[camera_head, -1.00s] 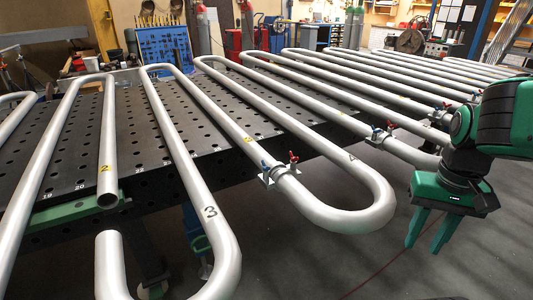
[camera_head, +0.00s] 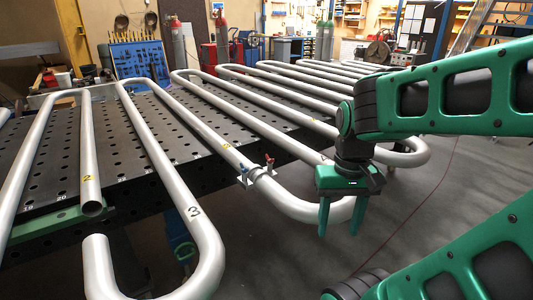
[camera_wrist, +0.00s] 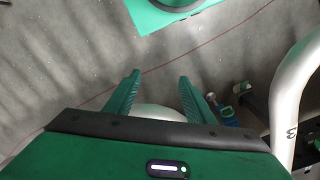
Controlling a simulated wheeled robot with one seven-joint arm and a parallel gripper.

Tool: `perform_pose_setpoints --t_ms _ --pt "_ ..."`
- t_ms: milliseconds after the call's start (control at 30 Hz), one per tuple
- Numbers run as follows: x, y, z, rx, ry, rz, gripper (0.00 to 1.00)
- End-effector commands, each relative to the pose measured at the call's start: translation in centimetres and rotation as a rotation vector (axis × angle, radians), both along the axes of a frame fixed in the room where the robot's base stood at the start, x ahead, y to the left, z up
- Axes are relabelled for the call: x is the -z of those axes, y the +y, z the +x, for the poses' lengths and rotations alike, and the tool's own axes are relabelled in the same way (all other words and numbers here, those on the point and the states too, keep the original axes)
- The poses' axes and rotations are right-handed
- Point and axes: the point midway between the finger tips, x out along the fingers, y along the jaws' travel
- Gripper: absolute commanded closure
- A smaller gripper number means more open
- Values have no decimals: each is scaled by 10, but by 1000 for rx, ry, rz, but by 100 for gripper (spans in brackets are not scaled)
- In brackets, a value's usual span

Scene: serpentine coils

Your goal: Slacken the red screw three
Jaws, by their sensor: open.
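A small red screw (camera_head: 269,161) stands on a clamp bracket (camera_head: 257,177) that holds a grey coil pipe near the table's front edge. A blue screw (camera_head: 243,168) sits on the same bracket, left of the red one. I cannot read a number on this clamp. My gripper (camera_head: 338,230) points down, open and empty, to the right of the clamp and in front of the pipe bend, apart from the screw. In the wrist view, the open fingers (camera_wrist: 159,78) have a pale curved pipe (camera_wrist: 158,112) below and between them; the red screw is not seen there.
A bend marked 3 (camera_head: 209,240) juts out at the front left; it also shows in the wrist view (camera_wrist: 288,110). More coils run over the perforated black table (camera_head: 130,140). Bare grey floor (camera_head: 440,190) lies right of the coils. A cable crosses it.

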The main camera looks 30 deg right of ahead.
Motion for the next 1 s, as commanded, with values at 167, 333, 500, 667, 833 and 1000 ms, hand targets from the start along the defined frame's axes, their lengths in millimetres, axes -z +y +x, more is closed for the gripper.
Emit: perform_pose_setpoints --t_ms 167,333,500,667,833,1000 --pt "-23 -8 24 92 -11 -18 42" --pt "-61 -27 96 290 -8 -44 42" --pt "-91 -40 181 510 -10 -59 42" --pt "-108 -47 258 704 -14 -54 42" --pt "-114 -49 319 869 -14 -38 42" --pt "-116 -50 350 960 -13 -25 42"
